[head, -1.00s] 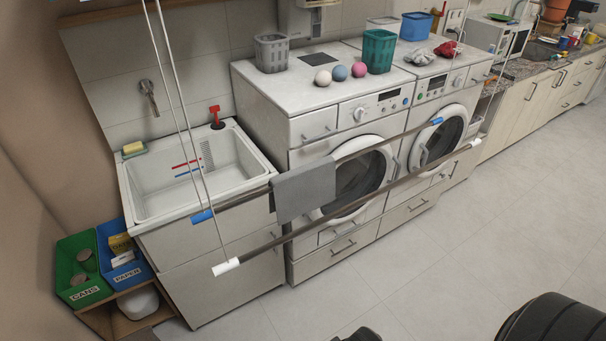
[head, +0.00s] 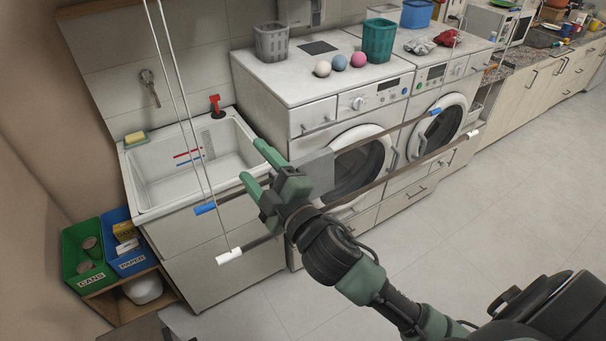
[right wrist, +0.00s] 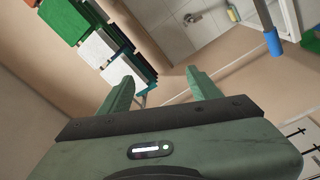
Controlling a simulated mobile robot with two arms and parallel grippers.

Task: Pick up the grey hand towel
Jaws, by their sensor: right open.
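The grey hand towel (head: 318,174) hangs over the drying rack's bars in front of the left washing machine. Its left part is hidden behind my right gripper (head: 251,160). That gripper is open and empty, with its green fingers pointing up and left toward the sink, left of the towel's visible part. I cannot tell whether it touches the towel. In the right wrist view, the open fingers (right wrist: 159,80) have nothing between them, and the towel does not show. My left gripper is not in view.
The hanging rack has a blue end cap (head: 205,208) and a white end cap (head: 229,256); its cords rise past the sink (head: 150,206). Baskets and balls stand on the washing machine (head: 285,85). Green (head: 88,285) and blue bins sit at lower left. The right floor is clear.

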